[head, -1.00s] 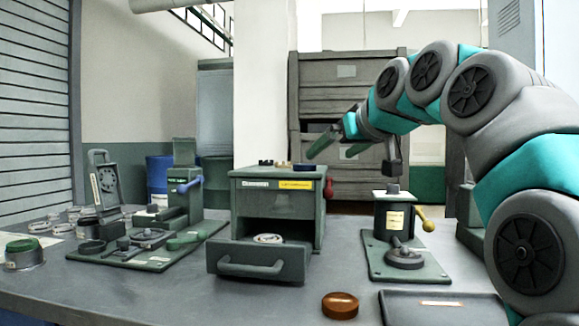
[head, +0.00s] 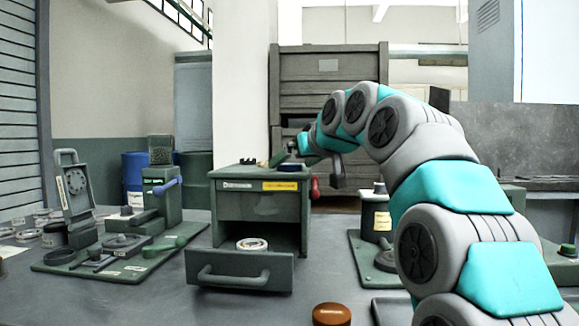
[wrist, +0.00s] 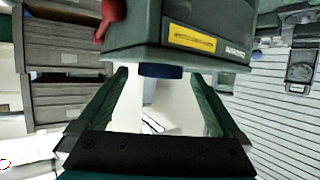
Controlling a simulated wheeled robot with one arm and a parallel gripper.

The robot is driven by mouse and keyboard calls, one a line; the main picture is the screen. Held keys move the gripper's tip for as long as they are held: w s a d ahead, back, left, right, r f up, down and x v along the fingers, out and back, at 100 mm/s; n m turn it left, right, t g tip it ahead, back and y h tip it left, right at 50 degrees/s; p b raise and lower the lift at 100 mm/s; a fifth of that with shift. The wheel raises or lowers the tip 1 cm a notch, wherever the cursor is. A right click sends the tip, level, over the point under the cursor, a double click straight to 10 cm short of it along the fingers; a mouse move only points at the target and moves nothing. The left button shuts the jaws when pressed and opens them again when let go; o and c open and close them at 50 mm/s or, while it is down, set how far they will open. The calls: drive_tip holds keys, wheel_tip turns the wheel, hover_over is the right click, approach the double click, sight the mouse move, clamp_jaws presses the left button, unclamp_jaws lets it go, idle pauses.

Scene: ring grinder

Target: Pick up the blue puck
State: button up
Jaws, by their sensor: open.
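The blue puck (head: 289,168) lies on top of the grey-green drawer box (head: 262,207), near its right end. In the wrist view, which is turned upside down, the blue puck (wrist: 160,71) shows as a dark blue disc against the box top. My gripper (head: 294,155) is open and empty, close to the puck at the box's top. In the wrist view the two green fingers of my gripper (wrist: 158,76) stand one on each side of the puck, with gaps visible. Whether the fingers reach past the puck is hard to tell.
The box's drawer (head: 240,272) is pulled out, with a pale ring (head: 252,244) in it. Small dark pieces (head: 248,162) sit left of the puck on the box. A red knob (head: 315,188) sticks out at the right. A brown puck (head: 332,314) lies in front.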

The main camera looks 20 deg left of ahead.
drive_tip(key=c, duration=1.4)
drive_tip(key=shift+r, duration=0.1)
